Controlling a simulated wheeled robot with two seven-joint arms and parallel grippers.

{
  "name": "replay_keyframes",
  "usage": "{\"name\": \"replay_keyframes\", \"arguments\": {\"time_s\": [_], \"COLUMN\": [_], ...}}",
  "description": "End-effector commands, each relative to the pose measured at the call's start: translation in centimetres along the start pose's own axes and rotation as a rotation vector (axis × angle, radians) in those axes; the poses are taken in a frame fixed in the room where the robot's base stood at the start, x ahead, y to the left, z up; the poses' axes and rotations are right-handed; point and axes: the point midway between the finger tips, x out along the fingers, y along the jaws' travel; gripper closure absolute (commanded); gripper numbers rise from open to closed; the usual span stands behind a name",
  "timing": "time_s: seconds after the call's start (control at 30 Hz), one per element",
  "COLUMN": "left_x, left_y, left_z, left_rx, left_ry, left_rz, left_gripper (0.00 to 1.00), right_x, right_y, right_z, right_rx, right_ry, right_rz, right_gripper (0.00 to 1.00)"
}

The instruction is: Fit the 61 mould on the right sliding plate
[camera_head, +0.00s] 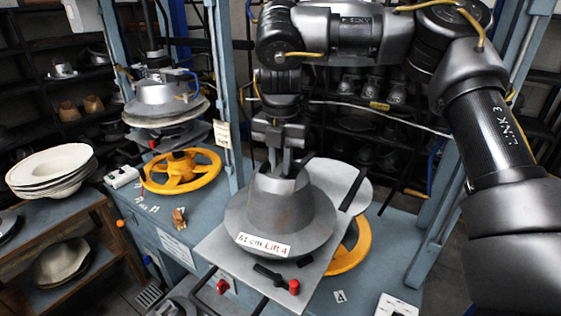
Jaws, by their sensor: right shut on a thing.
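The 61 mould (280,208) is a grey metal hat form with a wide brim and a label reading "61 cm Lift 4". It is upright over the right sliding plate (228,262), a flat grey plate pulled out toward me. I cannot tell whether its underside rests on the plate or hangs just above it. My right gripper (284,170) comes down from above and is shut on the top of the mould. My left gripper is not in view.
A yellow handwheel (181,171) and a second mould (164,98) belong to the left press. Another yellow wheel (350,248) shows behind the plate. Pale hat bodies (52,166) are stacked on a wooden bench at left. Blue press posts (226,95) stand close to the mould.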

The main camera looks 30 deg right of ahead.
Motion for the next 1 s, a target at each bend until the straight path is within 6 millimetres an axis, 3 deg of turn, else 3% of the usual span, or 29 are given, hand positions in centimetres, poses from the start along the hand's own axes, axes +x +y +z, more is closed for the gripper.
{"name": "replay_keyframes", "arguments": {"time_s": [0.83,0.87,1.0], "left_x": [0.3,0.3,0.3], "left_y": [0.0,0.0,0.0], "left_z": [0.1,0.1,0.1], "left_rx": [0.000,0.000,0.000], "left_ry": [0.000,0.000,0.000], "left_rz": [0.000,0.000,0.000], "left_gripper": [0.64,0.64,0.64], "right_x": [1.0,1.0,1.1], "right_y": [0.1,0.1,0.0], "right_z": [0.0,0.0,0.0], "right_rx": [0.000,0.000,0.000], "right_ry": [-0.001,-0.001,0.000], "right_rz": [0.003,0.003,0.002], "right_gripper": [1.00,0.80,0.62]}}
